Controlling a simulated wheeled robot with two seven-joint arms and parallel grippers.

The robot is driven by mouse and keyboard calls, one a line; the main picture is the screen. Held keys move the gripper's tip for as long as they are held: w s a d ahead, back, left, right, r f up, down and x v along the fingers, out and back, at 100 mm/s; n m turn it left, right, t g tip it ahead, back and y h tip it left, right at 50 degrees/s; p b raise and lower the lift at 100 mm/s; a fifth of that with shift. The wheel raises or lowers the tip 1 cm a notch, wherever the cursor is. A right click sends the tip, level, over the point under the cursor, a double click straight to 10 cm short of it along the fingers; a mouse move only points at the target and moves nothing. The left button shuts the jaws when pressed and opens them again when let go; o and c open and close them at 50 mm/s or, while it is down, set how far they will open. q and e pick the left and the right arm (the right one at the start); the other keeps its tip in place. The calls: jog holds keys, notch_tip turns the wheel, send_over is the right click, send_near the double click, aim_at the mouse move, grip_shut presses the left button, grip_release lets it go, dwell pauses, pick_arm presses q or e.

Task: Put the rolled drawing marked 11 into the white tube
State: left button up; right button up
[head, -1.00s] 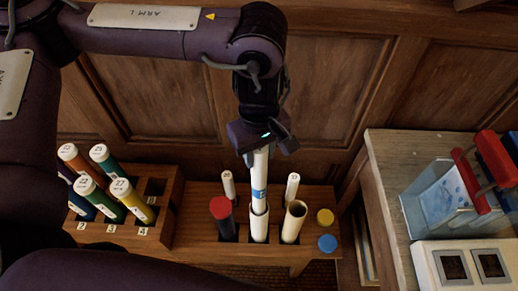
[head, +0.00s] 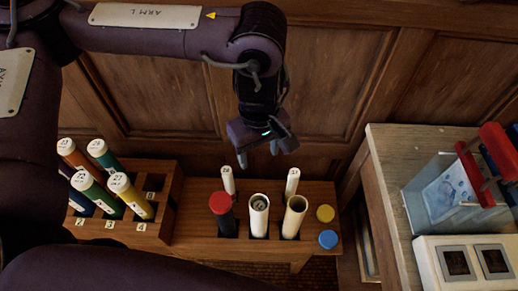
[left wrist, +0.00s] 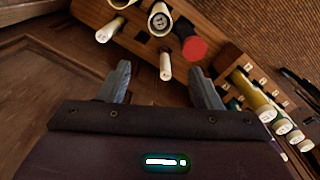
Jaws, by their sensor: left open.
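The white tube (head: 259,222) stands upright in the middle of the wooden stand, between a red-capped dark tube (head: 221,219) and an open cream tube (head: 294,220). A rolled drawing (head: 259,202) sits down inside the white tube, with only its round end showing; its number is too small to read surely. The roll's end also shows in the left wrist view (left wrist: 160,20). My left gripper (head: 259,160) is open and empty, above and behind the tube, apart from it. My right gripper is not in view.
Two thin white rolls (head: 228,181) (head: 292,183) stand behind the tubes. A rack (head: 150,226) at left holds several coloured, numbered rolls. Yellow (head: 326,213) and blue (head: 328,240) caps lie at the stand's right. A side table (head: 392,165) carries a clear bin. Wood panelling is close behind.

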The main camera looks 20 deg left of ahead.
pick_arm(q)
jog(key=shift+r, duration=0.1)
notch_tip(320, 180, up, 8)
jog(key=shift+f, duration=0.2)
dwell(0.9)
jog(key=shift+f, duration=0.1)
